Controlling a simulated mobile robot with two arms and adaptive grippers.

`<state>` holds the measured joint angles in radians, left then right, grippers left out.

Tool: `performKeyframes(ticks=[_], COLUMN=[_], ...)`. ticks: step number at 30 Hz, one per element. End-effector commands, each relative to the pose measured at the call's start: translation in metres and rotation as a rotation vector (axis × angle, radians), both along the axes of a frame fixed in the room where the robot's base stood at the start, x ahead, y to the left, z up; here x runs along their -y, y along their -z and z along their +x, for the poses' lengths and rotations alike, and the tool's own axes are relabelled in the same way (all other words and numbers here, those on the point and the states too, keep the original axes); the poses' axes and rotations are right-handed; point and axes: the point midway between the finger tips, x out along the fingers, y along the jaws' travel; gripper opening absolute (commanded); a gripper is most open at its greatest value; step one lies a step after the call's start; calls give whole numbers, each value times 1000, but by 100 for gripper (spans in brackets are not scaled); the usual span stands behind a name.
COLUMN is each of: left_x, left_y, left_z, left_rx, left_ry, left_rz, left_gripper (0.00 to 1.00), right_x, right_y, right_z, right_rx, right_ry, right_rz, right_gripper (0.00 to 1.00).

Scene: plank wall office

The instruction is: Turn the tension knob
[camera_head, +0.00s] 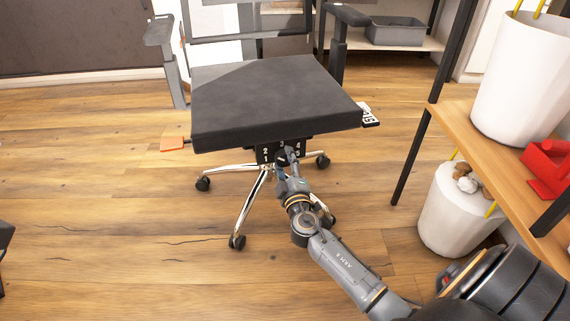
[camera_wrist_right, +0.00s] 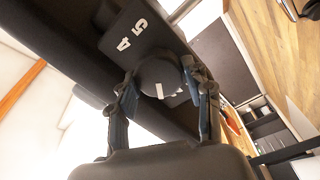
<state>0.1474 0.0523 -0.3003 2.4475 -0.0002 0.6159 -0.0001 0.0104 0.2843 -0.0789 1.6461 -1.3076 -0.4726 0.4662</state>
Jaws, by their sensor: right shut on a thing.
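The office chair (camera_head: 270,95) stands on the wooden floor with its dark seat facing me. Under the seat's front edge is a dark plate (camera_head: 265,153) with white marks; in the right wrist view the plate (camera_wrist_right: 128,32) shows the digits 4 and 5. The round dark tension knob (camera_wrist_right: 160,76) with a white line sits beside these digits. My right gripper (camera_wrist_right: 160,92) is shut on the knob, one finger on each side. In the head view the right gripper (camera_head: 287,158) is under the seat front and hides the knob. My left gripper is not in view.
An orange paddle (camera_head: 173,144) sticks out left of the seat, and a black-and-white tag (camera_head: 369,115) at its right. A wooden shelf (camera_head: 480,150) with a white bin stands at right; another white bin (camera_head: 455,215) is on the floor.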

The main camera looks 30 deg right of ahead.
Motion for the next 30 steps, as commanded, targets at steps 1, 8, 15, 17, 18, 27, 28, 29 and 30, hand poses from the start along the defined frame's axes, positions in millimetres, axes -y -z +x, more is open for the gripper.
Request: performKeyframes(ticks=[1,8,15,17,18,27,28,29,30], left_x=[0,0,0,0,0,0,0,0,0], left_y=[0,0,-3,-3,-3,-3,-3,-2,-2], left_z=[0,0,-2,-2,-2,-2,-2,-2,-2], left_rx=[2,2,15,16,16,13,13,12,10], left_ry=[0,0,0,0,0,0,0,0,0], left_rz=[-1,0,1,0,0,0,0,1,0], left_gripper=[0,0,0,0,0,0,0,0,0], right_x=[-1,-1,-1,-1,-1,-1,-1,-1,-1], right_y=[1,1,1,1,1,1,1,1,1], right_z=[0,0,0,0,0,0,0,0,0], right_rx=[-8,-30,-36,-36,-36,-36,-36,-36,-36], right_ry=[-2,-3,-2,-2,-3,-3,-3,-3,-2], right_rz=[-21,-84,-102,-102,-101,-100,-100,-100,-100], right_gripper=[18,18,18,18,18,73,73,73,73])
